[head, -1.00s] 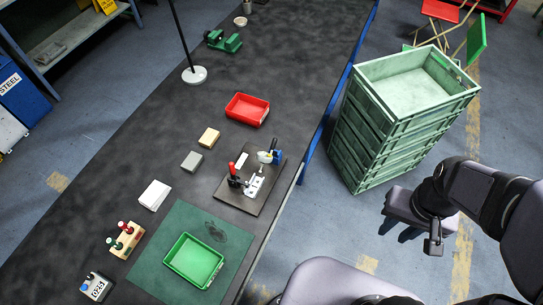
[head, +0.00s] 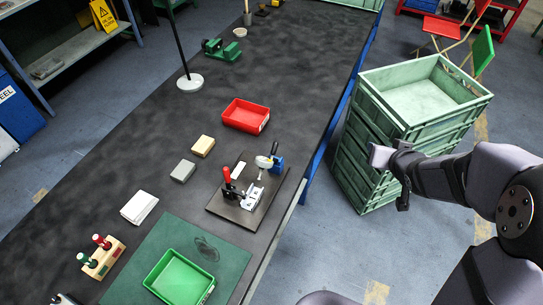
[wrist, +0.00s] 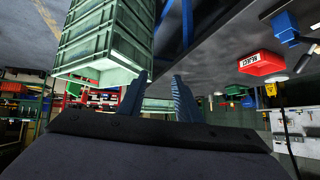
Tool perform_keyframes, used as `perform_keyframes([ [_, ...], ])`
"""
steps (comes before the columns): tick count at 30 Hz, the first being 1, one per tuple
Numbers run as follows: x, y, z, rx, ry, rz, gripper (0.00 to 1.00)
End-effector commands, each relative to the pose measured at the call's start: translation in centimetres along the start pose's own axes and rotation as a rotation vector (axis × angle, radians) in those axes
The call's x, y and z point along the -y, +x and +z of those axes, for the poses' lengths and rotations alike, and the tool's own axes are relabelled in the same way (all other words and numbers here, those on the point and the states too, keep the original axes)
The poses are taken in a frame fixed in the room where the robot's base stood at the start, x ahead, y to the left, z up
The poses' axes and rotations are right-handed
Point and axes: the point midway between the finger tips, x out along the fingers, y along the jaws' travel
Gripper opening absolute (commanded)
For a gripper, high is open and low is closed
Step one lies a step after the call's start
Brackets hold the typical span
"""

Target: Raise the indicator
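The dial indicator (head: 264,162), with a pale round face, is on a blue stand (head: 277,163) at the far end of a dark fixture plate (head: 228,208). A clamp with a red handle (head: 227,175) stands on the same plate, beside a metal part (head: 252,194). The indicator's tip is too small to judge against the part. My gripper (head: 380,157) is right of the bench, in front of the crates and well apart from the fixture. In the wrist view my gripper (wrist: 159,95) has its two fingers apart with nothing between them. The blue stand (wrist: 285,28) also shows there.
Stacked green crates (head: 365,150) stand right of the bench, close to my gripper. A red bin (head: 246,115), a green bin (head: 180,280), blocks (head: 183,171) and a lamp pole (head: 180,40) are on the bench. The wrist view looks inverted.

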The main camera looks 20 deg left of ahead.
Motion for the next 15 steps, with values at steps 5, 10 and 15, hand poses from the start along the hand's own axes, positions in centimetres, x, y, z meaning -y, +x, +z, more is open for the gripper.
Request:
perform_keyframes([
  [5, 8.5, 6.3, 0.3, -0.192, -0.002, -0.319, 0.31],
  [10, 17.2, 7.5, 2.1, -0.278, 0.035, -0.687, 0.31],
  [15, 22.7, 6.1, 4.8, -0.274, 0.083, -0.986, 0.31],
])
